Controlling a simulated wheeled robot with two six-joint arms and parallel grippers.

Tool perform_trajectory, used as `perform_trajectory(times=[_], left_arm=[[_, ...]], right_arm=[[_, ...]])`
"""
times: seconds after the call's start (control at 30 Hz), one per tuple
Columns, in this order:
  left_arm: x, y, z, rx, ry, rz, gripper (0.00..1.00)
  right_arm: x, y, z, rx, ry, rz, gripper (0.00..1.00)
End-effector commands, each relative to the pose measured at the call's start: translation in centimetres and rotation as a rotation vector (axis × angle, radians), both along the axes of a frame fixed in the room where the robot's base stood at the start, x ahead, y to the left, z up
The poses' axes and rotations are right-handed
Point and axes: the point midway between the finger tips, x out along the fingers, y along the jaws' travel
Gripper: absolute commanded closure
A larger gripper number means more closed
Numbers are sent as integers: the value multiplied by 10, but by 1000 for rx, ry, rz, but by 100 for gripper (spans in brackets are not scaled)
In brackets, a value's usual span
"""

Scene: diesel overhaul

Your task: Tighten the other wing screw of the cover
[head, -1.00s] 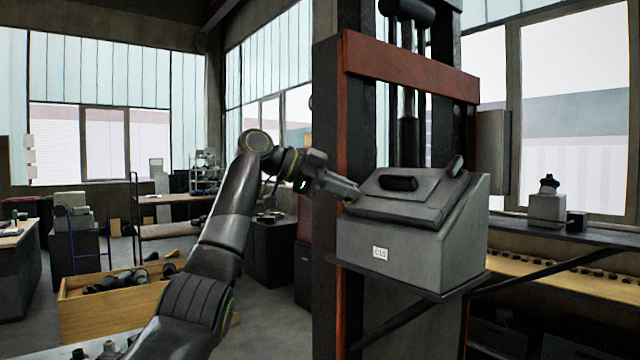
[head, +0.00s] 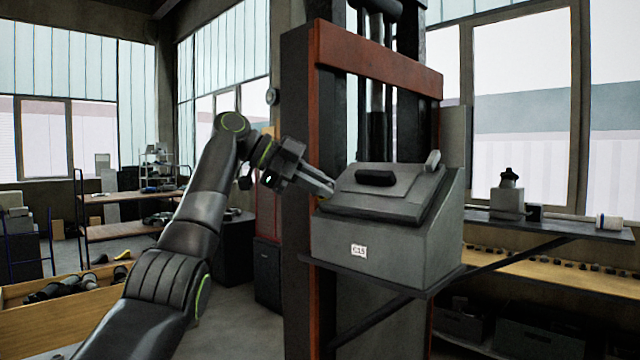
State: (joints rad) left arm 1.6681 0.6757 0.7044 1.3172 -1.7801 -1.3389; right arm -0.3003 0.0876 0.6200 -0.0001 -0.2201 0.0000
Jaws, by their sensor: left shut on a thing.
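The grey box (head: 385,245) with a label reading C15 stands on a shelf of the red and black frame. Its sloping cover (head: 385,200) is on top and has a dark handle (head: 375,178). One wing screw (head: 433,160) shows at the cover's upper right corner. My left gripper (head: 328,190) is at the cover's left edge, its jaws shut on the other wing screw, which the fingers hide. My right gripper is not in view.
The red and black frame (head: 375,55) rises behind the box. A side shelf (head: 545,228) at right carries small parts. A wooden crate (head: 60,320) with dark parts stands at lower left.

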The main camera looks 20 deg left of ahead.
Motion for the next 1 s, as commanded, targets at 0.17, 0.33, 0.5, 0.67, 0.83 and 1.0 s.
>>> perform_trajectory(times=[0.17, 0.33, 0.5, 0.67, 0.83, 1.0], left_arm=[[0, 3, 7, 50, -36, -69, 100], [0, 3, 7, 79, -50, -110, 100], [-1, 3, 7, 82, -51, -116, 100], [-1, 3, 7, 82, -52, -115, 78], [0, 1, 4, 82, -46, -119, 57], [0, 1, 3, 83, -43, -121, 57]], right_arm=[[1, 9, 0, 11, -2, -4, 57], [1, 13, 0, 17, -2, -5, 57], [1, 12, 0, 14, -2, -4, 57], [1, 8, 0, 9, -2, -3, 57], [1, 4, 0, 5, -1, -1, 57], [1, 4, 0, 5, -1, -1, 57]])
